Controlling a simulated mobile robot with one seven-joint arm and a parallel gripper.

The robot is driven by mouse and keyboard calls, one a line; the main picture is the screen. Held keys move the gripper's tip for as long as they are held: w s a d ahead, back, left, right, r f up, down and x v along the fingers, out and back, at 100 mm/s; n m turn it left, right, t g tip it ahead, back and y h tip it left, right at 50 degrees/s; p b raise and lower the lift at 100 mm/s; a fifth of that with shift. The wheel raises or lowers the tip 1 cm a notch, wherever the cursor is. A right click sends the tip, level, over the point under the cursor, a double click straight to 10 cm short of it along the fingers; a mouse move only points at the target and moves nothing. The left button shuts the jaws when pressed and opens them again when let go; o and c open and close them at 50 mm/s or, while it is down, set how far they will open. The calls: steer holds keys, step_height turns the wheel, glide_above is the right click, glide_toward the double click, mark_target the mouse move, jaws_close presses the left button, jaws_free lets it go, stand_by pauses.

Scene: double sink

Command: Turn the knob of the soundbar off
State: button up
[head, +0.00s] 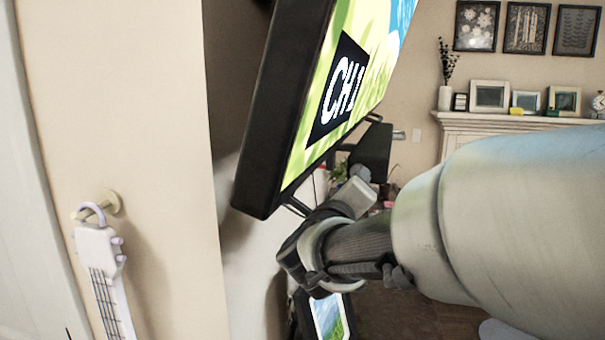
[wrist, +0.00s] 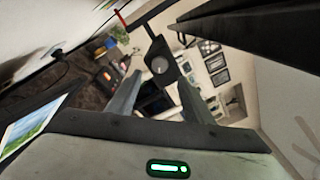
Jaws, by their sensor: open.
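The soundbar (head: 371,150) is a dark box below and behind the television, partly hidden by my arm in the head view. In the wrist view the soundbar's dark end (wrist: 154,43) carries a round grey knob (wrist: 159,65), which appears between my fingertips. My gripper (wrist: 158,78) is open, with one finger on each side of the knob in the picture and nothing between them. The fingers look short of the knob, but the exact gap is hard to tell.
The large television (head: 262,120) showing "CH1" overhangs close above my wrist. A small lit screen (head: 328,316) is below it. A toy guitar (head: 98,260) hangs on the left wall. A mantel (head: 470,122) with frames stands at the back right.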

steer(key=x, duration=0.8)
steer(key=shift+p, duration=0.4)
steer(key=c, duration=1.1)
